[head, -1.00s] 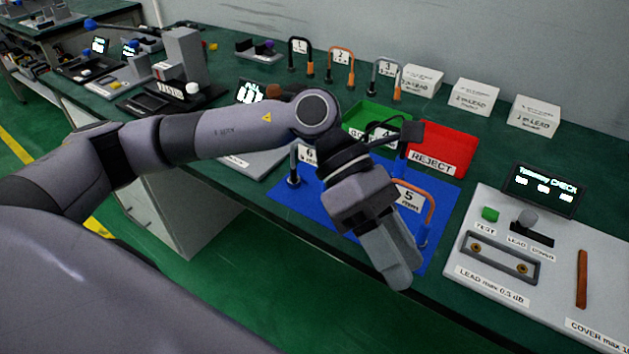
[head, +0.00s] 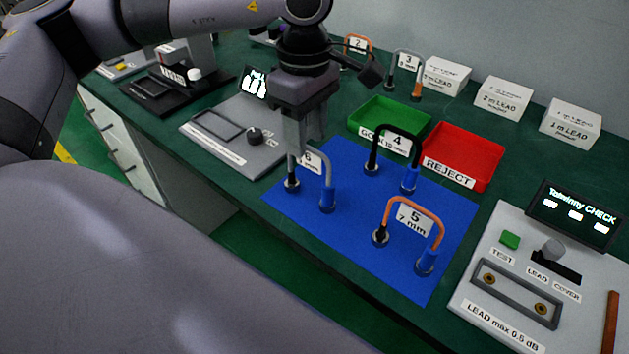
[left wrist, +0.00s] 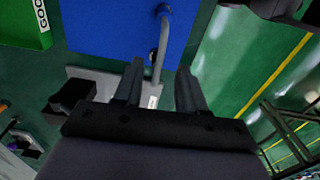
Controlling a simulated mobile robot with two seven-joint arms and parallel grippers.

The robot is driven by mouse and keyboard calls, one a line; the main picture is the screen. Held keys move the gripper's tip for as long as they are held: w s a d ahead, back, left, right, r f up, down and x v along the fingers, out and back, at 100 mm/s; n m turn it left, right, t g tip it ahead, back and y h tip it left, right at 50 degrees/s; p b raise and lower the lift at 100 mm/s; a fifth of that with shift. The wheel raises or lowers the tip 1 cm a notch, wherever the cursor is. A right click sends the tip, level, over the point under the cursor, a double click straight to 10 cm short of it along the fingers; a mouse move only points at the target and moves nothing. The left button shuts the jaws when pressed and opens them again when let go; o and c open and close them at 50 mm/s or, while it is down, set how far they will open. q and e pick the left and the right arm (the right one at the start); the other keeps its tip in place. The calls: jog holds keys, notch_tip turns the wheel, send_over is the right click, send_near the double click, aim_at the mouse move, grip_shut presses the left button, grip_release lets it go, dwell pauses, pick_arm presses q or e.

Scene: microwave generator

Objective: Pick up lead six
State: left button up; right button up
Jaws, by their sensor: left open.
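Lead six (head: 328,170) is a grey arch with a number 6 tag, a black plug (head: 292,180) on the left and a blue plug (head: 327,200) on the right. It stands upright on the blue mat (head: 350,232). My left gripper (head: 301,150) points down over the lead's left part and partly hides the arch and tag. In the left wrist view the open fingers (left wrist: 160,72) have the grey lead (left wrist: 163,40) running between them. I cannot tell whether they touch it. My right gripper is not in view.
Lead four (head: 397,135) and lead five (head: 412,205) stand to the right on the mat. A green tray (head: 408,113) and a red REJECT tray (head: 470,150) lie behind. A grey device (head: 225,140) stands at left, and a test panel (head: 500,315) at right.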

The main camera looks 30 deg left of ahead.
aim_at(312, 160)
pick_arm(q)
jog(key=f, duration=0.5)
jog(key=shift+d+f+p, duration=0.25)
jog(key=shift+f+p, duration=0.15)
grip_shut()
